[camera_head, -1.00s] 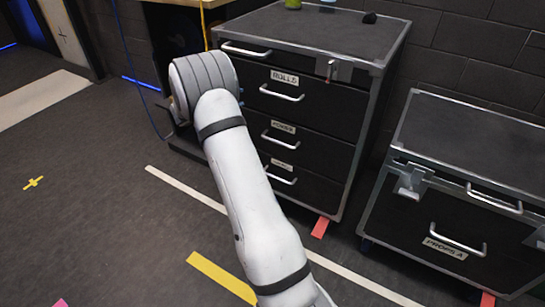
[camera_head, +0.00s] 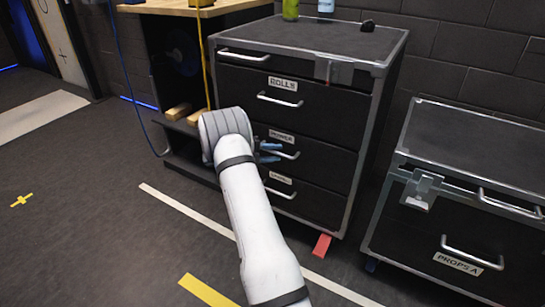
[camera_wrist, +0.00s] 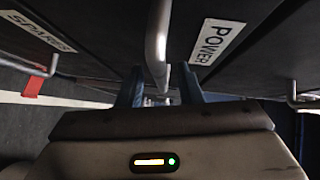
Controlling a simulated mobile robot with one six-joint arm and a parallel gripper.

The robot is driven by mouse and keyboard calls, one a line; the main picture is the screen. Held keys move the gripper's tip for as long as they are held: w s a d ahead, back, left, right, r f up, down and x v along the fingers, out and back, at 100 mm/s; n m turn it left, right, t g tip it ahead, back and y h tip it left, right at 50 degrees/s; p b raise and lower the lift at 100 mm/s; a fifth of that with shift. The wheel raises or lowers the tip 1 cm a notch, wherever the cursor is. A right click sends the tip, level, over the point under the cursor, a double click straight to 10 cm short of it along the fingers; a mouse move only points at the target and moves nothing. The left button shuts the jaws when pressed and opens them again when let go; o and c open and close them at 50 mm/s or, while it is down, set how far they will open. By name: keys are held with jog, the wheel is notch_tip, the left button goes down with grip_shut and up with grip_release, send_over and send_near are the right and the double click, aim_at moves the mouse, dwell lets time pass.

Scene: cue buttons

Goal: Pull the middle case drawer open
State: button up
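The case (camera_head: 345,125) is a black drawer cabinet with metal edges. Its middle drawer (camera_head: 325,160), labelled POWER, looks closed, flush with the drawers above and below. The drawer's silver bar handle (camera_head: 288,155) shows right of my gripper (camera_head: 267,151). In the wrist view the handle (camera_wrist: 157,40) runs down between the two blue fingers of my gripper (camera_wrist: 160,88), beside the POWER label (camera_wrist: 215,42). The fingers are apart, one on each side of the bar, with visible gaps. My arm's wrist covers part of the case's left side in the head view.
The ROLLS drawer (camera_head: 310,98) is above and a bottom drawer (camera_head: 310,195) below, both closed with bar handles. A PROPS A case (camera_head: 425,240) stands at right. A wooden-topped bench (camera_head: 175,8) stands at left. A bottle and can stand on the case. Floor in front is clear.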

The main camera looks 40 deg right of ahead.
jog(key=shift+d, duration=0.2)
jog(key=shift+c, duration=0.3)
grip_shut()
